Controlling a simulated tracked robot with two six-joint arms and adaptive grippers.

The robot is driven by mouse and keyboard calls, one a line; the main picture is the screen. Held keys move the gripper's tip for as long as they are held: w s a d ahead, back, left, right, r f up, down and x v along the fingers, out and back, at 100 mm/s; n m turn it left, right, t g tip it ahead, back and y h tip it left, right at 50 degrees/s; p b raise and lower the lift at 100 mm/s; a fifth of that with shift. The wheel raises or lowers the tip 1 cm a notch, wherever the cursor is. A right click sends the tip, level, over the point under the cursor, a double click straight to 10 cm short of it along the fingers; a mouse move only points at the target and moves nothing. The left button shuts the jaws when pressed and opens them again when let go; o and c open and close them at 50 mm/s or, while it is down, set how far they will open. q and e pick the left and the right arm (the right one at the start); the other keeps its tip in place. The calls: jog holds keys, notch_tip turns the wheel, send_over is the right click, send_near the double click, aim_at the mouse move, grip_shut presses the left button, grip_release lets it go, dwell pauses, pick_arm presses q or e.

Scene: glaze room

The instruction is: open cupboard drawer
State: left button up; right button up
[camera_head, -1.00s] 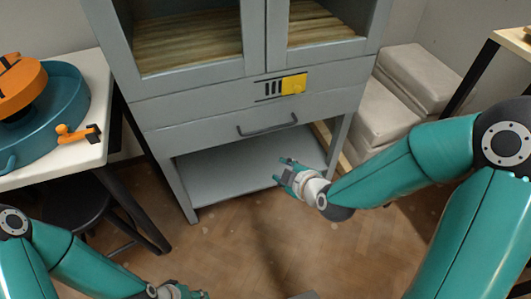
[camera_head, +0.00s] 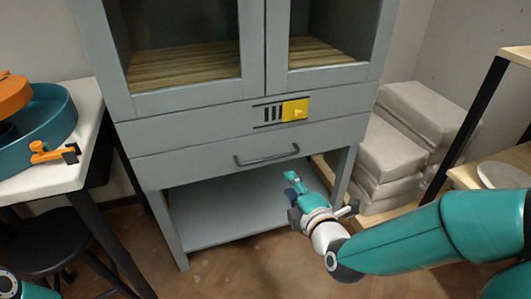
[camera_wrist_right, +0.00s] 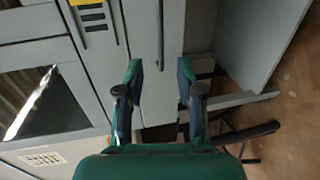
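The grey cupboard drawer (camera_head: 200,168) runs across the cupboard below the yellow-labelled panel, and its front looks flush with the frame. Its dark bar handle (camera_head: 267,158) is at the drawer's middle. My right gripper (camera_head: 298,194) is in front of and below the handle, slightly right of it, apart from it. In the right wrist view the handle (camera_wrist_right: 160,35) stands as a vertical bar beyond the fingers, in line with the gap between them. The right gripper (camera_wrist_right: 160,70) is open and empty there. My left gripper is out of view.
An open shelf (camera_head: 225,205) lies under the drawer. A white table (camera_head: 85,150) with a teal basin (camera_head: 45,125) and a dark stool (camera_head: 45,240) stand at left. Stacked pale blocks (camera_head: 395,150) and a wooden rack (camera_head: 510,165) stand at right.

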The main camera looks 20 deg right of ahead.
aim_at(270, 157)
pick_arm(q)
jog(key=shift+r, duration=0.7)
pick_arm(e)
jog(key=shift+a+x, duration=0.15)
jog(key=shift+x, duration=3.65)
jog(key=shift+a+x, duration=0.15)
jog(key=shift+x, duration=3.65)
jog(key=shift+s, duration=0.1)
grip_shut()
